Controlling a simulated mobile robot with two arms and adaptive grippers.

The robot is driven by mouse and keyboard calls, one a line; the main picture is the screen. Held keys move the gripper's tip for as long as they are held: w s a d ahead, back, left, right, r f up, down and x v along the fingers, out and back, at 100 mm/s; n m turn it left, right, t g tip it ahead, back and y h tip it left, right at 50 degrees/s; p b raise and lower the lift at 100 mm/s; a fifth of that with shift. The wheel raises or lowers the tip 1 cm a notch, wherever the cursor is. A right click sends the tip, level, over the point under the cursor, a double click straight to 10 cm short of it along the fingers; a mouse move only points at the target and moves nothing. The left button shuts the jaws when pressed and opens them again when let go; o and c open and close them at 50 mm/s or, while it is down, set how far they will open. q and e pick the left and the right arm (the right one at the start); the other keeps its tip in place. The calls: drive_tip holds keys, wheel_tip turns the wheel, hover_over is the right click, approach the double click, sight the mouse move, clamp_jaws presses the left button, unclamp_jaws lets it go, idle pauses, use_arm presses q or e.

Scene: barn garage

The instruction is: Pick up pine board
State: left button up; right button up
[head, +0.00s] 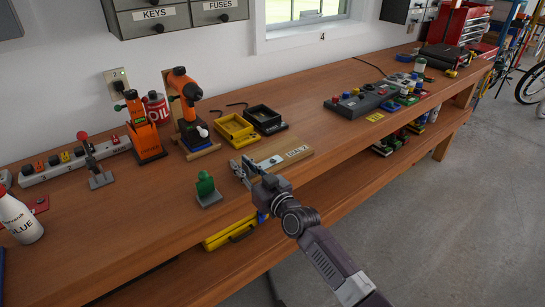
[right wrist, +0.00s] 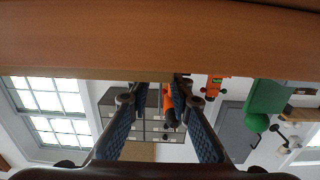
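The pine board (head: 298,151) is a pale, flat wooden piece with a "DIAL 7" label, lying near the front edge of the workbench. A grey-white plate lies on it. My right gripper (head: 243,171) is at the board's left end, low over the bench, with its fingers apart. In the right wrist view the two fingers (right wrist: 160,92) stand apart with nothing clearly held between them. A pale tan strip shows at the fingertips there; I cannot tell whether they touch it. My left gripper is not in view.
On the workbench (head: 150,220), a green object (head: 207,189) on a grey base stands left of my gripper. Yellow (head: 234,129) and black (head: 264,119) trays and an orange tool (head: 184,95) are behind. A grey control box (head: 362,101) is farther right. Bare bench lies between.

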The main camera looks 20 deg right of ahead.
clamp_jaws()
drive_tip(key=shift+r, duration=0.2)
